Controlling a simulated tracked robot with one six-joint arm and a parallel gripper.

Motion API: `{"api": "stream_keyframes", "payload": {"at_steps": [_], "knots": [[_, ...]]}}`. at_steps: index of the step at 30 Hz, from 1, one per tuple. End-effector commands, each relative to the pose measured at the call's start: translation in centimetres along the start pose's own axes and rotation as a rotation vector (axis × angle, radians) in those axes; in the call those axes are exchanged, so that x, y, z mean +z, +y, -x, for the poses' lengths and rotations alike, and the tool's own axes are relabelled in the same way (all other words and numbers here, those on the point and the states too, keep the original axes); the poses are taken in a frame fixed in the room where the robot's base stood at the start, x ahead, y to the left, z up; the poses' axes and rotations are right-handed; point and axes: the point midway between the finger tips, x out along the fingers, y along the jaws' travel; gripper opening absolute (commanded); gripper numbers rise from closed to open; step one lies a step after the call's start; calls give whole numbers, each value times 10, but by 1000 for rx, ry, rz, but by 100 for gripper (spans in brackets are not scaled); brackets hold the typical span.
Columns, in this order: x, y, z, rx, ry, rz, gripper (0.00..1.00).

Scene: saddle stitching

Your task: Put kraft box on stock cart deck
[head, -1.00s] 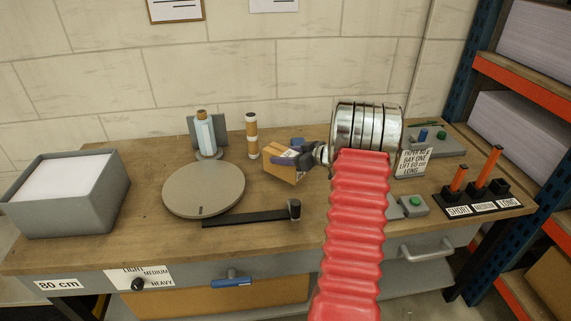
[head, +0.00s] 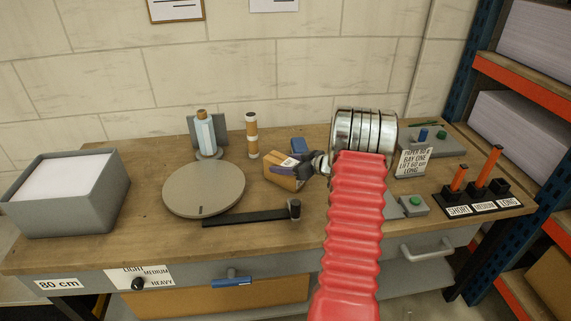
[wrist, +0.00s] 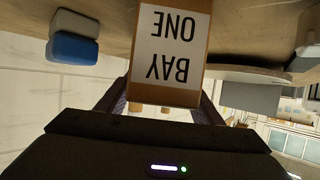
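The kraft box (head: 283,174) is small and brown and is over the bench top, left of the steel cylinders. Its white "BAY ONE" label shows upside down on the box in the wrist view (wrist: 168,50). My gripper (head: 303,166) reaches the box from its right. In the wrist view its two dark fingers (wrist: 165,98) flank the box, one on each side. Their tips are partly hidden behind the box, so I cannot tell whether they press on it. I cannot make out a stock cart deck in these views.
A blue block (head: 298,146) stands just behind the box. A striped cylinder (head: 252,137), a blue bottle (head: 205,134) and a round grey disc (head: 203,190) are to the left. A black bar (head: 245,217) lies in front. Steel cylinders (head: 363,130) are close by my arm.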

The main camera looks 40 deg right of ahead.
Motion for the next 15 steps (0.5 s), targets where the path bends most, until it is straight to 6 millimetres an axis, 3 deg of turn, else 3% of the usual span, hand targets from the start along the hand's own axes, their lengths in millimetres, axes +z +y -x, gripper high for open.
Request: {"api": "stream_keyframes", "payload": {"at_steps": [4, 15], "knots": [[0, 0, 0, 0, 0, 0, 69], [-2, 1, 6, 1, 0, 0, 69]]}}
